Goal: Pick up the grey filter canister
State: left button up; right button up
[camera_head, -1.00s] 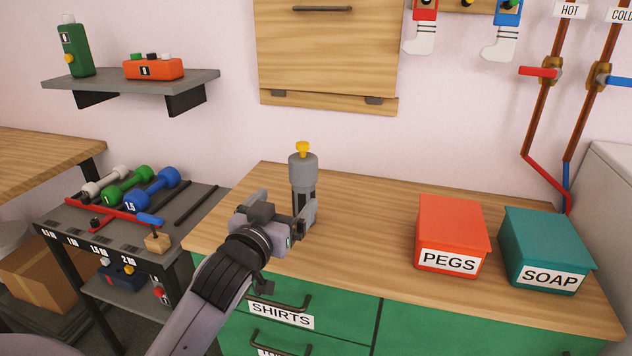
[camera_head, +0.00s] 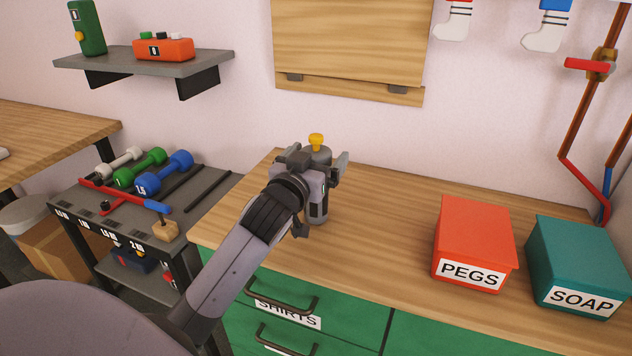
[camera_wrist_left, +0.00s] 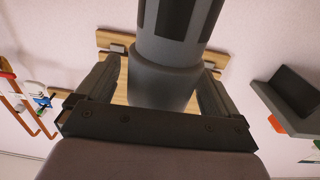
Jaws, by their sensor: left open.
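The grey filter canister (camera_head: 318,212) stands upright on the wooden counter, with a yellow knob on top. My left gripper (camera_head: 317,165) is at its upper part and hides much of it in the head view. In the left wrist view, which looks upside down, the canister (camera_wrist_left: 165,82) sits between the two spread fingers of my left gripper (camera_wrist_left: 155,90). Gaps seem to show on either side, so the fingers are open around it. I cannot tell whether either finger touches it. My right gripper is not in view.
A red PEGS box (camera_head: 474,235) and a teal SOAP box (camera_head: 580,255) stand to the right on the counter (camera_head: 380,240). A dumbbell rack (camera_head: 205,215) stands to the left. The counter between canister and boxes is clear.

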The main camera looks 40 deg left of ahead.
pick_arm(q)
jog(key=shift+w+a, duration=0.15)
jog(key=shift+w, duration=0.55)
grip_shut()
